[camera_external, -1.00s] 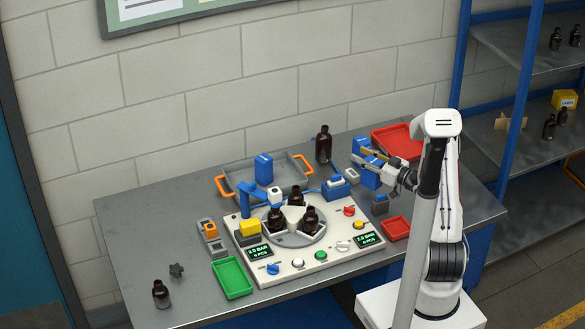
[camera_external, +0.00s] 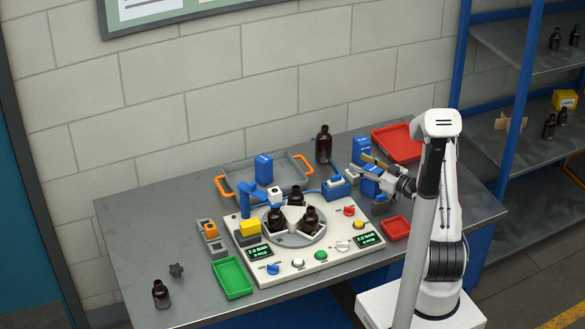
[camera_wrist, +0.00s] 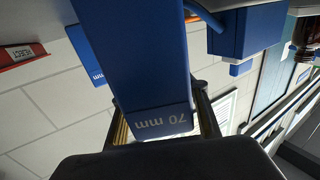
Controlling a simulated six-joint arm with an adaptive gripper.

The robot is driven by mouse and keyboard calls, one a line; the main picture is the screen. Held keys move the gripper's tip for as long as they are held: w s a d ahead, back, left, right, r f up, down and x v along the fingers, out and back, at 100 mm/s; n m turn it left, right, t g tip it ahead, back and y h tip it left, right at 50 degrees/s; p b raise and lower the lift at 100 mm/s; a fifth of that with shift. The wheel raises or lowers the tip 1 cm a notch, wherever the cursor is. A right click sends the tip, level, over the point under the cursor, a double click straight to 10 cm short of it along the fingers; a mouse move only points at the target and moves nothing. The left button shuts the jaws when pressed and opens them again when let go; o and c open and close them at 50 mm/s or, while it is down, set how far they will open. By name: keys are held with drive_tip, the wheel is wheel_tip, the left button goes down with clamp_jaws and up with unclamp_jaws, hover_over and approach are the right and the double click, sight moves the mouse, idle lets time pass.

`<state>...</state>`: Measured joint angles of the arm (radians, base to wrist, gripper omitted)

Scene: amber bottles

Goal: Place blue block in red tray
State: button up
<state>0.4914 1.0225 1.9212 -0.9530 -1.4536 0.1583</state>
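In the external view two blue blocks stand near my gripper (camera_external: 368,170): one blue block (camera_external: 361,148) behind it and another blue block (camera_external: 370,188) in front and below. In the wrist view a blue block (camera_wrist: 135,50) marked "70 mm" fills the middle. My fingers lie spread on either side of its lower end, with a bright gap below it; contact is not clear. A large red tray (camera_external: 398,143) lies at the back right of the table. A smaller red tray (camera_external: 397,229) lies at the right front, and both look empty.
A white machine panel (camera_external: 310,262) with dark bottles on a turntable fills the middle of the table. A grey tray (camera_external: 235,172) with orange handles holds a blue block. A green tray (camera_external: 232,278) lies at the front left.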

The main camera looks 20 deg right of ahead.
sight(381, 172)
drive_tip(key=shift+r, duration=0.15)
idle(0.3)
drive_tip(key=shift+v, duration=6)
drive_tip(key=shift+o, duration=0.6)
drive_tip(key=g+h, duration=0.1)
drive_tip(key=a+g+h, duration=0.1)
drive_tip(key=shift+s+a+f+m+g, duration=0.1)
drive_tip(key=shift+s+f+m+g, duration=0.2)
drive_tip(key=shift+s+m+g, duration=0.1)
